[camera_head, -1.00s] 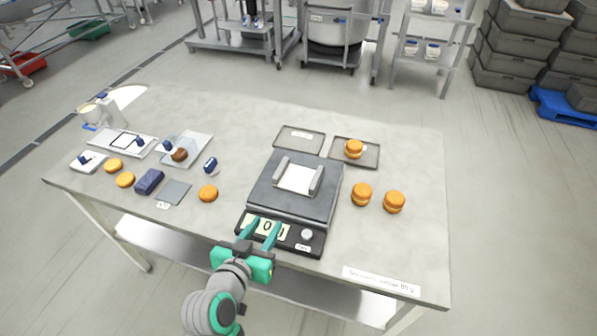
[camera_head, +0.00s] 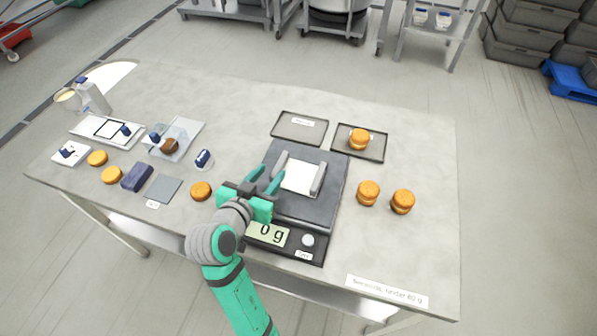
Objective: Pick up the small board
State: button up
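A small white board (camera_head: 298,178) lies flat on the dark top of a scale (camera_head: 309,211), with an upright grey grip along its left and right sides. My gripper (camera_head: 267,174) is at the left front of the scale, with its two teal fingers apart and nothing between them. The fingertips are close to the board's left grip; I cannot tell whether they touch it. My gripper and arm hide the left part of the scale's front panel. The display (camera_head: 268,234) shows 0 g.
Two dark trays (camera_head: 300,127) stand behind the scale; the right one (camera_head: 373,153) holds a filled round (camera_head: 358,139). Two more rounds (camera_head: 368,193) stand right of the scale. Single rounds, a dark blue block (camera_head: 137,177) and a grey square (camera_head: 163,188) lie at left.

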aim_at(279, 164)
jog(key=shift+d+x, duration=0.2)
jog(key=shift+x, duration=2.95)
jog(key=shift+w+r, duration=0.1)
grip_shut()
